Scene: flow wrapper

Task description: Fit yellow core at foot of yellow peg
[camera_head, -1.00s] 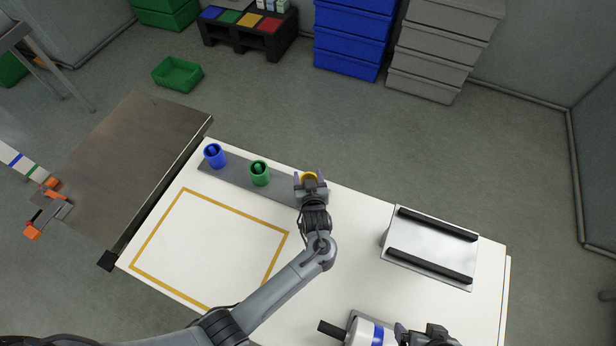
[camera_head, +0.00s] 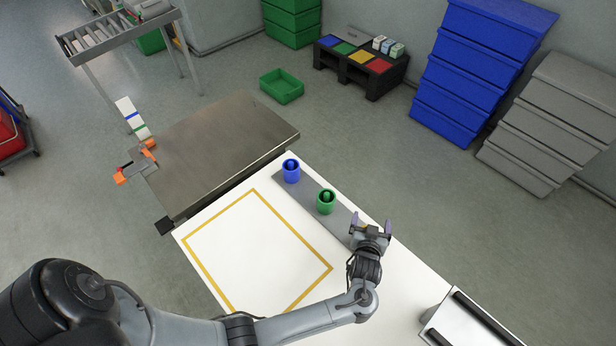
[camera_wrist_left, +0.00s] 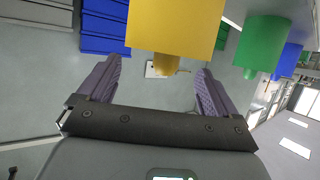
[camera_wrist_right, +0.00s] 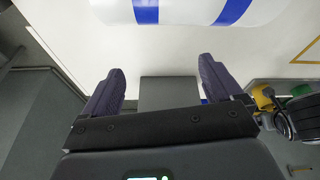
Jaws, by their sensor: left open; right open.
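The yellow core (camera_wrist_left: 175,25) fills the top middle of the left wrist view, which looks upside down. The yellow peg's tip (camera_wrist_left: 166,64) sticks out of it, so the core is around the peg. Its foot is outside that view, so I cannot tell how it sits there. My left gripper (camera_wrist_left: 156,70) is open, its fingers apart on either side of the peg tip. In the head view my left gripper (camera_head: 372,228) is over the near end of the grey peg strip (camera_head: 338,217) and hides the yellow core. My right gripper (camera_wrist_right: 162,72) is open and empty.
A green core (camera_head: 326,203) and a blue core (camera_head: 291,173) stand on the same strip. A white roll with blue bands (camera_wrist_right: 190,8) lies beyond my right gripper. A metal stand with black rails (camera_head: 465,325) is at lower right. The yellow-outlined area (camera_head: 255,250) is empty.

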